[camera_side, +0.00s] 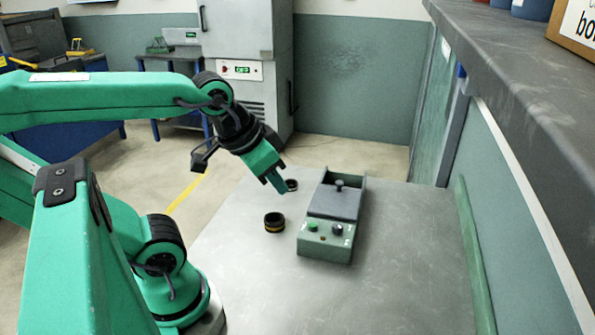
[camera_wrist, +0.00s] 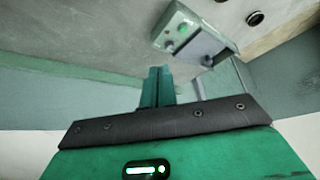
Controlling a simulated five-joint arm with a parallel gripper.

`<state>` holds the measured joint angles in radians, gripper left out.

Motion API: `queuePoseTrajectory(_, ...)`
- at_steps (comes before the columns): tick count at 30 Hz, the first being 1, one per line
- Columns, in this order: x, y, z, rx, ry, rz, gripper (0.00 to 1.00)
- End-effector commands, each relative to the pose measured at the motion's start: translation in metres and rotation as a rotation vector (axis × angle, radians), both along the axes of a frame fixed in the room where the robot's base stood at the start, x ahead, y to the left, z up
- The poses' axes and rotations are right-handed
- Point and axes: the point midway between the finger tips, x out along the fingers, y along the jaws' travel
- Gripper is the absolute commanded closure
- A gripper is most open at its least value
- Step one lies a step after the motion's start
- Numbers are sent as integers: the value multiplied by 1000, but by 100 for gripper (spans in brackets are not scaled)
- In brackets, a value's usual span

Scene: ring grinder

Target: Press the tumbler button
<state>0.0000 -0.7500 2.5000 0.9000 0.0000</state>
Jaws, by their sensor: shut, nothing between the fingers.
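The tumbler is a green box (camera_side: 325,246) with a grey lid (camera_side: 335,202) and a black knob on top. It sits on the grey table. Its sloped front panel carries a green button (camera_side: 312,226) on the left and a dark knob (camera_side: 337,229) on the right. In the wrist view the tumbler (camera_wrist: 190,33) lies beyond my fingertips, its panel small and blurred. My gripper (camera_side: 283,188) is shut and empty, above the table to the left of the tumbler, apart from it. Its shut fingers also show in the wrist view (camera_wrist: 157,84).
A dark ring with a yellow band (camera_side: 274,222) lies left of the tumbler. Another dark ring (camera_side: 291,185) lies farther back, beside my fingertips in the picture. A grey shelf (camera_side: 500,90) overhangs at the right. The table (camera_side: 400,270) in front and to the right is clear.

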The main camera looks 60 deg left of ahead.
Motion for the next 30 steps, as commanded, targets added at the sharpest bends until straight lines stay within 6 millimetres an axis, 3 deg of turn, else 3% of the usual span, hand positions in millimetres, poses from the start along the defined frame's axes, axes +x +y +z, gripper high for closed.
queuePoseTrajectory(17, 9, 4, 2, 33, 42, -51, 100)
queuePoseTrajectory(30, 47, 19, 2, 137, 201, -279, 100)
